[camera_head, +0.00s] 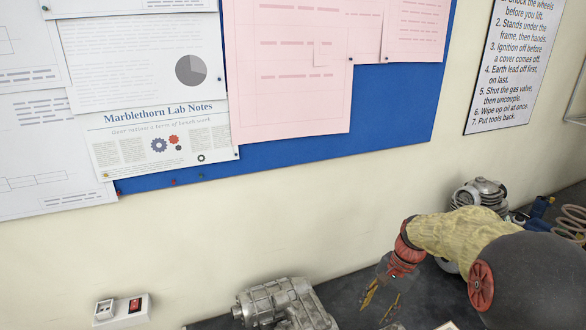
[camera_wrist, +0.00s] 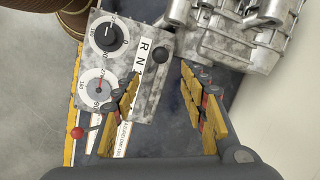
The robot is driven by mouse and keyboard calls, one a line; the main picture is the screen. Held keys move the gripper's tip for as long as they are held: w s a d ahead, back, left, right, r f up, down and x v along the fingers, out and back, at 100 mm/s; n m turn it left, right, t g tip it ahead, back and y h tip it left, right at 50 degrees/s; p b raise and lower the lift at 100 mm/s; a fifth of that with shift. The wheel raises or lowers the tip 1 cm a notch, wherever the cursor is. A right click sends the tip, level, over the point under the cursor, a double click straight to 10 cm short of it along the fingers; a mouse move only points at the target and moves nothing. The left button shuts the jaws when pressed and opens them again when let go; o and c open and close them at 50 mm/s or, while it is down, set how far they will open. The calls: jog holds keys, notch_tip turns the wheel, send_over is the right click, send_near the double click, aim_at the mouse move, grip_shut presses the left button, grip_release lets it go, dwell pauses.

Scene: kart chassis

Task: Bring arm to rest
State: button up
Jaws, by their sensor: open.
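My gripper (camera_head: 380,302) hangs at the lower right of the head view, at the end of my arm with its yellow sleeve, fingers pointing down over the dark bench surface. In the wrist view my gripper (camera_wrist: 160,80) shows its yellow-padded fingers spread apart with nothing between them. Below them is a grey panel (camera_wrist: 130,45) with two dials, a black knob (camera_wrist: 160,55) and a strip lettered R N 1. I cannot tell how far the fingertips are from the panel.
A grey metal gearbox housing (camera_head: 285,303) stands left of my gripper; a metal casting also fills the wrist view's top right (camera_wrist: 245,30). An engine part (camera_head: 480,194) and a coil spring (camera_head: 572,222) are behind my arm. A red-knobbed lever (camera_wrist: 76,132) is near the panel. The wall (camera_head: 250,225) stands behind.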

jog(key=s+a+r+n+t+h+b, duration=0.1)
jog(key=s+a+r+n+t+b, duration=0.1)
jog(key=s, duration=0.6)
jog(key=s+a+r+n+t+h+b, duration=0.1)
jog(key=s+a+r+n+t, duration=0.1)
jog(key=s+r+n, duration=0.3)
jog(key=s+a+r+n+t+h+b, duration=0.1)
jog(key=s+r, duration=0.4)
jog(key=s, duration=0.6)
jog(key=a+n+t+b, duration=0.1)
jog(key=a+n, duration=0.1)
jog(key=shift+a+b, duration=0.3)
jog(key=shift+a, duration=0.1)
jog(key=shift+w, duration=0.1)
